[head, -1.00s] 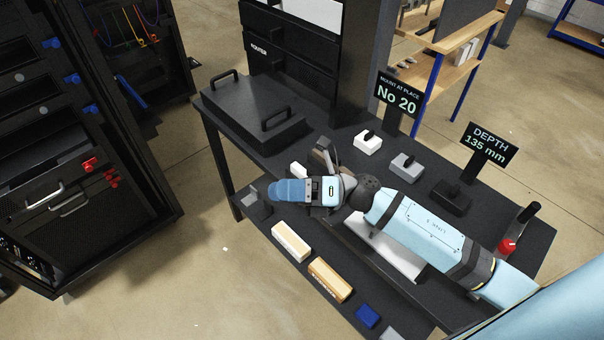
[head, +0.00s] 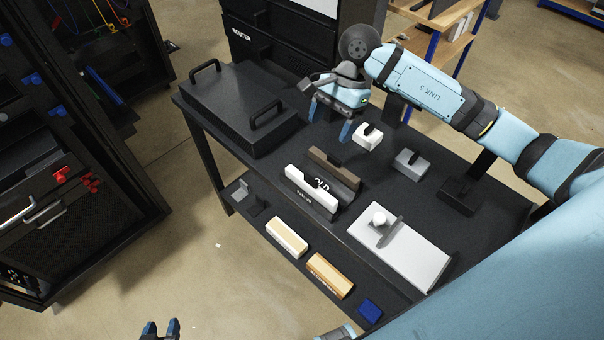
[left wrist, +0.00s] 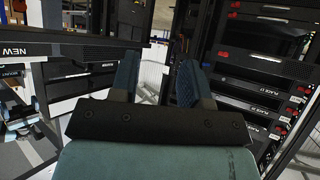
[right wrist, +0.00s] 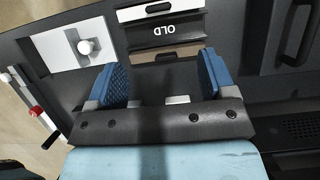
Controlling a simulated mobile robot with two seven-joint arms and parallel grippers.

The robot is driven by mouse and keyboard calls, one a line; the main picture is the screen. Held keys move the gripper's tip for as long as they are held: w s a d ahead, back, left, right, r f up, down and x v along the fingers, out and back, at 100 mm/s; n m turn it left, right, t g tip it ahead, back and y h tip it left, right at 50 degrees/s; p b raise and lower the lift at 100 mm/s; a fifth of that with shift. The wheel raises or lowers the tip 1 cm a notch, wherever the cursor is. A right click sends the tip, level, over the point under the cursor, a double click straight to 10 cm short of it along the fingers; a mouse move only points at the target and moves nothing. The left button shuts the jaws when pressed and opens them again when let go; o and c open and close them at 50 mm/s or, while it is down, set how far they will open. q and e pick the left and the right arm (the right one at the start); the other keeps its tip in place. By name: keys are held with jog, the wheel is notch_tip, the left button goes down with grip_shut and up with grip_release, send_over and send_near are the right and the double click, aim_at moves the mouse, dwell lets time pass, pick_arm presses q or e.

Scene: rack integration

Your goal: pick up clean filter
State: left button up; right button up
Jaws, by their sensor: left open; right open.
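The clean filter is a white-faced block (head: 311,192) lying on the dark table, its front marking facing the near edge. In the left wrist view a bar lettered NEW (left wrist: 60,50) shows at upper left. My right gripper (head: 330,119) is open and empty above the table, beyond the filters. My left gripper (head: 160,329) is open and empty at the bottom edge, off the table's near side.
A white plate with a knob (head: 415,258) lies right of the filters. A black lidded box (head: 235,105) is at the table's left end. White (head: 368,138) and grey (head: 407,162) blocks stand behind. Wooden blocks (head: 287,238) sit on the lower shelf. A rack (head: 60,190) stands left.

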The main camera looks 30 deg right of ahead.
jog(key=p, duration=0.2)
send_near(311, 178)
notch_tip(311, 178, down, 3)
jog(key=shift+s+a+f, duration=0.25)
jog(key=shift+a+f, duration=0.2)
jog(key=shift+a, duration=0.25)
jog(key=p+x, duration=0.1)
jog(key=x, duration=0.2)
jog(key=shift+a+f+p, duration=0.15)
jog(key=shift+f+p, duration=0.05)
jog(key=shift+p, duration=0.1)
jog(key=shift+a+f, duration=0.1)
jog(key=shift+f, duration=0.35)
pick_arm(q)
jog(key=r, duration=0.1)
jog(key=s+r, duration=0.1)
jog(key=r, duration=0.1)
jog(key=shift+a, duration=0.2)
jog(key=shift+f, duration=0.1)
pick_arm(e)
jog(key=shift+c, duration=0.4)
jog(key=c, duration=1.2)
pick_arm(q)
jog(key=shift+s+d, duration=0.1)
pick_arm(e)
jog(key=shift+r, duration=0.15)
